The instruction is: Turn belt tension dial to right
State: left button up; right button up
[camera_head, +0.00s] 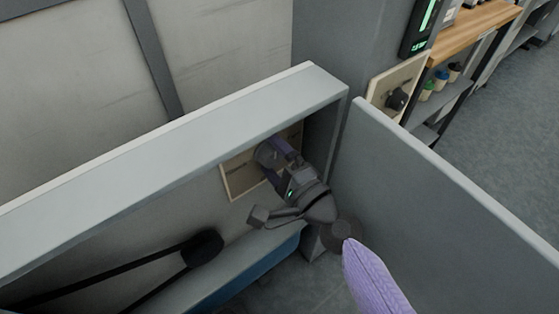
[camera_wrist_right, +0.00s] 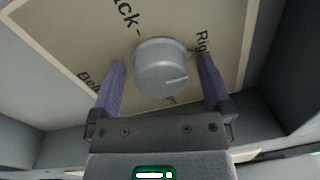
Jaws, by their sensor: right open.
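The belt tension dial is a round grey knob (camera_wrist_right: 162,70) with a pale pointer line toward its lower right in the right wrist view. It sits on a beige plate (camera_wrist_right: 62,50) with partly hidden lettering; "Rig" can be read at the right. My right gripper (camera_wrist_right: 164,80) is open, with one purple finger on each side of the dial. I cannot tell whether the fingers touch it. In the head view the dial (camera_head: 266,154) and plate (camera_head: 232,183) are on the cabinet's inner back wall, with my right gripper (camera_head: 277,157) at the dial. My left gripper does not show.
The grey cabinet top edge (camera_head: 180,128) overhangs the plate. An open grey door panel (camera_head: 450,205) stands to the right. A black belt on a pulley (camera_head: 203,247) and a blue part (camera_head: 240,275) lie lower left. A wooden-topped shelf (camera_head: 472,32) is farther back.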

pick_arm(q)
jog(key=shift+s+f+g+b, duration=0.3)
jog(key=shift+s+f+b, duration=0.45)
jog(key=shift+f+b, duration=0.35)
pick_arm(e)
jog(key=v, duration=0.9)
jog(key=shift+s+d, duration=0.2)
jog(key=shift+s, duration=0.15)
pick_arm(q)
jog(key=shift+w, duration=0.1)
